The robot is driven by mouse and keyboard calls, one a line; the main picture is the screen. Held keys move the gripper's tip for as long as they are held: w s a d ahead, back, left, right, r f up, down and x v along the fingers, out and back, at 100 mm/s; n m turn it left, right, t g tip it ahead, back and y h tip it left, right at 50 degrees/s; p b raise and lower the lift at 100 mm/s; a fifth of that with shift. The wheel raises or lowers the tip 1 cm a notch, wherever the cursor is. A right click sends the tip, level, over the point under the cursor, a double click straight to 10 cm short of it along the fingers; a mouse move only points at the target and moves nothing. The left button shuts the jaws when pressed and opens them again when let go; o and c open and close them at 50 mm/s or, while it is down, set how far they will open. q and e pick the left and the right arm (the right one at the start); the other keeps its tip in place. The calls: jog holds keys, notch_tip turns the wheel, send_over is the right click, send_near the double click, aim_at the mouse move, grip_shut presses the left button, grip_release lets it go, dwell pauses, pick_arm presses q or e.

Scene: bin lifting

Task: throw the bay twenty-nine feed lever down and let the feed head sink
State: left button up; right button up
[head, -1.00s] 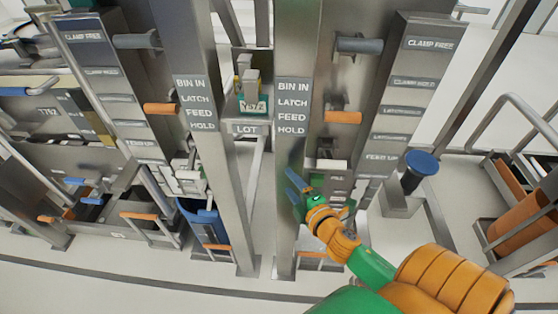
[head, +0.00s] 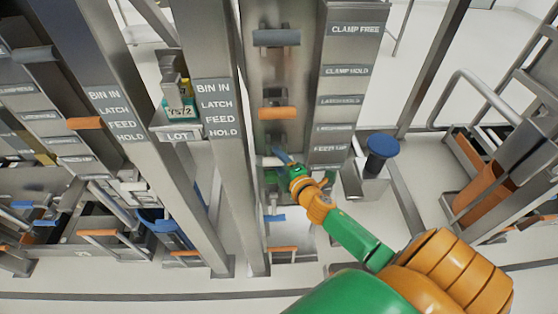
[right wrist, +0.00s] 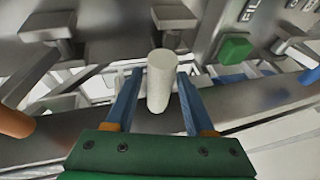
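A short white lever handle (head: 268,161) sticks out of the right-hand bay's metal column, level with the "FEED UP" plate (head: 330,149). My right gripper (head: 284,158) is at this handle. In the right wrist view the white handle (right wrist: 161,78) stands between my two blue fingers, with a gap on each side; the gripper is open around it. I cannot read a bay number twenty-nine, and I cannot make out the feed head for certain. My left gripper is not in view.
Above the white handle are an orange handle (head: 277,113) and a grey handle (head: 276,37). A post (head: 225,160) stands left of the arm. A blue-topped pedestal (head: 382,146) stands to the right. A similar bay with an orange handle (head: 86,123) is at left.

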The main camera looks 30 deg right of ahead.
jog(key=shift+a, duration=0.1)
grip_shut()
dwell(1.1)
